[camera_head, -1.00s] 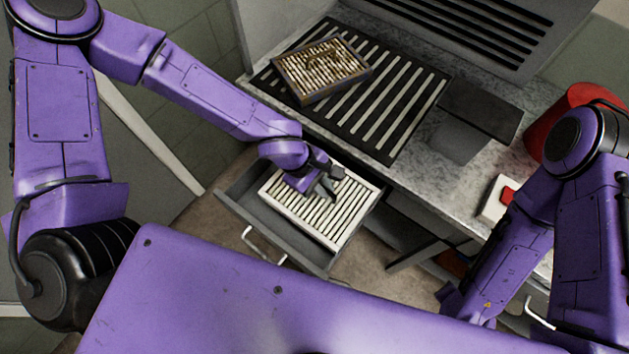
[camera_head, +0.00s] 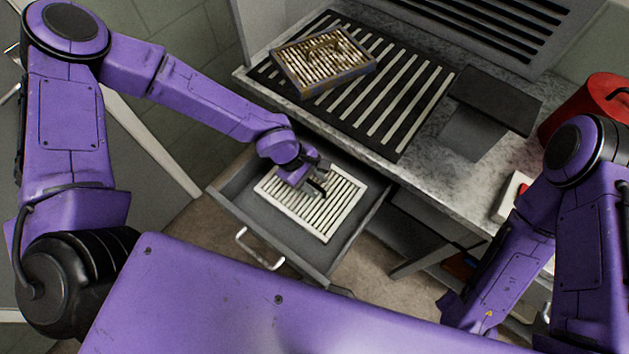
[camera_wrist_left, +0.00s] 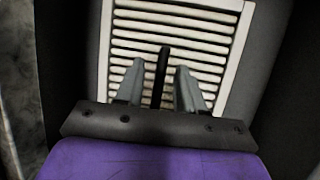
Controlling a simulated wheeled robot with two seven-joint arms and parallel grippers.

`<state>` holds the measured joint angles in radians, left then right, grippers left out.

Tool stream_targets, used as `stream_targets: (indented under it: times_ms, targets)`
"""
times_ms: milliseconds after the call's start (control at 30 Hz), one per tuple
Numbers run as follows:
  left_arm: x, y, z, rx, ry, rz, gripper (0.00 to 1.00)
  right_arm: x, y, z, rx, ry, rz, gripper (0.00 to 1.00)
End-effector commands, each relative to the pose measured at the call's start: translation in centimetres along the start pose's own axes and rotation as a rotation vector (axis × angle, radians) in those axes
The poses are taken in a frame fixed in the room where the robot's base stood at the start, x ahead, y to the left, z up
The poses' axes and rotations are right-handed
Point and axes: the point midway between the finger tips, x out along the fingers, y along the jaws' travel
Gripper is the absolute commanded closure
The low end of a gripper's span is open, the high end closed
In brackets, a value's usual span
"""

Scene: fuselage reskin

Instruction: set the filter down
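A clean white slatted filter (camera_head: 343,212) lies flat inside the open grey drawer (camera_head: 228,204). My left gripper (camera_head: 318,186) is over the filter's middle. The filter also fills the background of the left wrist view (camera_wrist_left: 215,20). There my left gripper (camera_wrist_left: 160,82) has its two grey fingers apart, one on each side of an upright black tab (camera_wrist_left: 161,72), with a gap showing on both sides. A dirty brown filter (camera_head: 322,60) rests on the slotted black grate of the bench. My right gripper does not show.
The grey bench top (camera_head: 418,156) stands behind the drawer. A dark box with a lid (camera_head: 492,103), a red canister (camera_head: 590,108) and a white block with red (camera_head: 512,194) are at right. The drawer handle (camera_head: 258,252) faces me.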

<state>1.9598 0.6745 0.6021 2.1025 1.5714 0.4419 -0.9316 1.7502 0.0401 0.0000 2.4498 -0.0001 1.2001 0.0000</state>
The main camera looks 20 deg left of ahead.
Motion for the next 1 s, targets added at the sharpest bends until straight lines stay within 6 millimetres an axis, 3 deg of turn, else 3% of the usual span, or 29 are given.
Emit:
stream_targets:
  times_ms: [267,367,700,833,1000]
  targets:
    - [-0.4,0.0,0.0,-0.001,0.0,0.001,0.63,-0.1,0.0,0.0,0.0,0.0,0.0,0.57]
    - [-1.9,0.1,0.0,-0.004,0.0,0.005,0.63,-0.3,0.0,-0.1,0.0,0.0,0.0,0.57]
    - [-10.1,0.1,0.1,-0.002,-0.001,0.006,0.63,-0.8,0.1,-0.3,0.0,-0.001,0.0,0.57]
    - [-11.7,0.1,0.1,-0.002,-0.001,0.002,0.63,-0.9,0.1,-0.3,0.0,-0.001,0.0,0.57]
    - [-12.1,0.0,0.1,0.001,0.0,-0.001,0.63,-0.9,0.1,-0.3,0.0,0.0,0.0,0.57]
